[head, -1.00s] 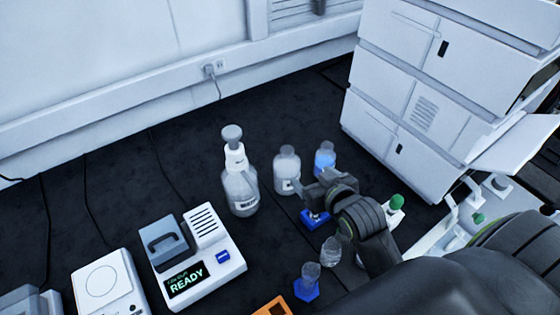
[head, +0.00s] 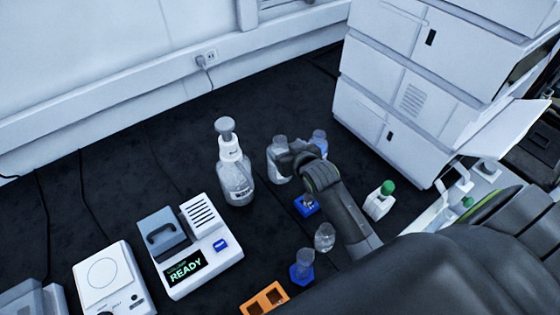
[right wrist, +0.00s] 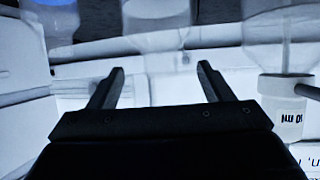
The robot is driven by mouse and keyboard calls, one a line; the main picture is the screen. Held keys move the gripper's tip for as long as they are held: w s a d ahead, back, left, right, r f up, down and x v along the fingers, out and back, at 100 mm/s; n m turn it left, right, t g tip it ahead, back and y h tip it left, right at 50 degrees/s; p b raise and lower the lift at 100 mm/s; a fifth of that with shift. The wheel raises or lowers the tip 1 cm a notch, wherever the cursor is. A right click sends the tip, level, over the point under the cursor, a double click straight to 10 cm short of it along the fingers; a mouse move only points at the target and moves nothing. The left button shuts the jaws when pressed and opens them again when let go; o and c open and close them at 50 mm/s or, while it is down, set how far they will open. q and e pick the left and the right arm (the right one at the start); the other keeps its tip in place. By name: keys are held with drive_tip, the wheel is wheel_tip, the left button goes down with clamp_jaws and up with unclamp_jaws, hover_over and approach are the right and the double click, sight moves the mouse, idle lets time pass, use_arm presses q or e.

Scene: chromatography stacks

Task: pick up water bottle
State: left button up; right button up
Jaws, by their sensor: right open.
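A clear bottle (head: 276,172) with a pale label stands on the dark bench; my right gripper partly covers it. A larger clear bottle (head: 236,188) with a white dispenser pump stands to its left, and a bottle of blue liquid (head: 319,142) to its right. The labels are too small to tell surely which is water. My right gripper (head: 288,153) is open by the middle bottle. In the right wrist view, which looks upside down, its fingers (right wrist: 160,82) are empty and point toward the middle bottle (right wrist: 157,32). The left gripper is out of view.
A stacked white instrument (head: 400,95) stands at the right. A device reading READY (head: 190,250) is at front left. Blue holders (head: 306,206), small clear vessels (head: 324,237), an orange rack (head: 264,300) and a green-capped bottle (head: 380,200) surround my right arm.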

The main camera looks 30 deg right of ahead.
sight(283, 147)
drive_tip(key=shift+p+x, duration=0.6)
drive_tip(key=shift+x, duration=2)
drive_tip(key=shift+s+f, duration=0.1)
drive_tip(key=shift+c, duration=0.3)
